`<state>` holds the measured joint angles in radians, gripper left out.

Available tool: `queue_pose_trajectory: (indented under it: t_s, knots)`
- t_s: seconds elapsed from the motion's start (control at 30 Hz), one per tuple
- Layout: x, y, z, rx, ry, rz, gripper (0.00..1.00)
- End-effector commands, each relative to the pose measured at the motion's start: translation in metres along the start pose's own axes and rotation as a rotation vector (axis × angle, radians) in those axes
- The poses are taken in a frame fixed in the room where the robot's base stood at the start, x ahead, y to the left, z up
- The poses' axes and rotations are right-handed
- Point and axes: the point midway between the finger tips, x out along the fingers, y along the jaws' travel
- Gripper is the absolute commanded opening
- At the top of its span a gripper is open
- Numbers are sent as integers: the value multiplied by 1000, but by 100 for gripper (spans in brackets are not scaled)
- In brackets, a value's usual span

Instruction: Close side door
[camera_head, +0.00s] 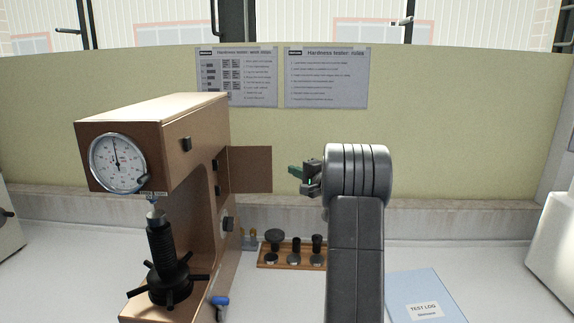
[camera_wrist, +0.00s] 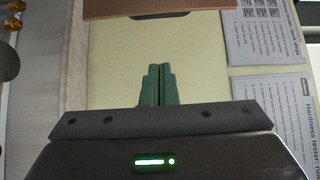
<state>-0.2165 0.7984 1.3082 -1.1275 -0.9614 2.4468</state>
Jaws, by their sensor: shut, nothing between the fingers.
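The hardness tester (camera_head: 165,125) is a brown machine with a round dial, standing on the left of the bench in the head view. Its side door (camera_head: 250,169), a flat brown panel, stands open and sticks out to the right from the tester's side. My gripper (camera_head: 293,171) is to the right of the door's free edge, with a small gap in the picture. Its green fingers are together and empty. In the wrist view the brown panel (camera_wrist: 160,7) crosses the top edge, beyond the closed fingertips (camera_wrist: 158,68), and only part of it shows.
A wooden stand (camera_head: 292,258) with several dark-topped pieces sits behind, right of the tester. A blue test log (camera_head: 427,296) lies on the bench at the right. Two notices (camera_head: 326,78) hang on the yellow-green back panel. White machines flank the bench.

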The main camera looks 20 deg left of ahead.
Motion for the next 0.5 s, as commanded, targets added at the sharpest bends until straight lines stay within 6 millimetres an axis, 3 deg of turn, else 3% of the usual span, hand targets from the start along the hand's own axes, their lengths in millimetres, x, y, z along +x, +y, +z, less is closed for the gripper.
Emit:
queue_pose_trajectory:
  t_s: [0.5]
  knots:
    - [86, -1, 0, 0, -1, -1, 0]
